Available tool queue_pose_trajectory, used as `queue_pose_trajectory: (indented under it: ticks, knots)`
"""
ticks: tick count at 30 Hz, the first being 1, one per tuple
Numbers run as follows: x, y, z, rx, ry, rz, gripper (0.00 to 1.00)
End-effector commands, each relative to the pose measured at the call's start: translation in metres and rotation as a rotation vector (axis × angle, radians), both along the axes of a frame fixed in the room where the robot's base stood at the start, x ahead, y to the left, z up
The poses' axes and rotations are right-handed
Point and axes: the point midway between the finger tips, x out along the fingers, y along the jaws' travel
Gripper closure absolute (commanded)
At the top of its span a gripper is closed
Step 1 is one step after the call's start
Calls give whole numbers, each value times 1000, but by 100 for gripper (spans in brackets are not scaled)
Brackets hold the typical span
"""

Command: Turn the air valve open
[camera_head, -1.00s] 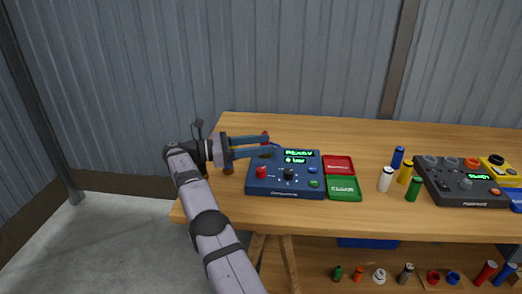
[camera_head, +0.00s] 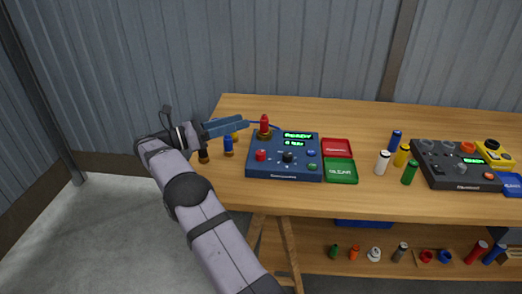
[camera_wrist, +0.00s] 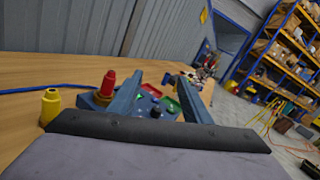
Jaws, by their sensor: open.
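A blue console (camera_head: 258,144) stands on the table with a lit display reading READY and a bar figure. It has a black dial (camera_head: 288,157), a red knob (camera_head: 261,155) and small buttons. A red cylinder (camera_head: 264,120) stands upright in a brass seat at its back left corner. I cannot tell for sure which part is the air valve. My gripper (camera_head: 244,124) is open and empty, left of the red cylinder and above the table. In the wrist view, the red cylinder (camera_wrist: 107,83) is left of the fingers, and the console (camera_wrist: 150,101) partly shows between them.
A blue cylinder (camera_head: 228,147), a dark one (camera_head: 203,156) and a yellow piece (camera_wrist: 50,106) stand near my gripper. A red tray (camera_head: 337,147) and green tray (camera_head: 341,171) adjoin the console. Several small bottles and a dark console (camera_head: 445,173) stand to the right.

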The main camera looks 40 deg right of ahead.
Motion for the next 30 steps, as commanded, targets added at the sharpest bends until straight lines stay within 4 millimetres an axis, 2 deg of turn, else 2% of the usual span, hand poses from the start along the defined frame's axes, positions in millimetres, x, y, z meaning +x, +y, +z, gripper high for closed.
queue_pose_trajectory:
  ticks: [7, 10, 13, 21, 30]
  knots:
    - [-16, 2, -66, 3, 86, 97, 56]
    - [-26, 1, -98, 10, 70, 134, 56]
    - [-32, 0, -120, 17, 3, 167, 56]
    - [-26, -1, -131, 14, -237, 206, 56]
    - [-25, -1, -132, 2, -324, 210, 56]
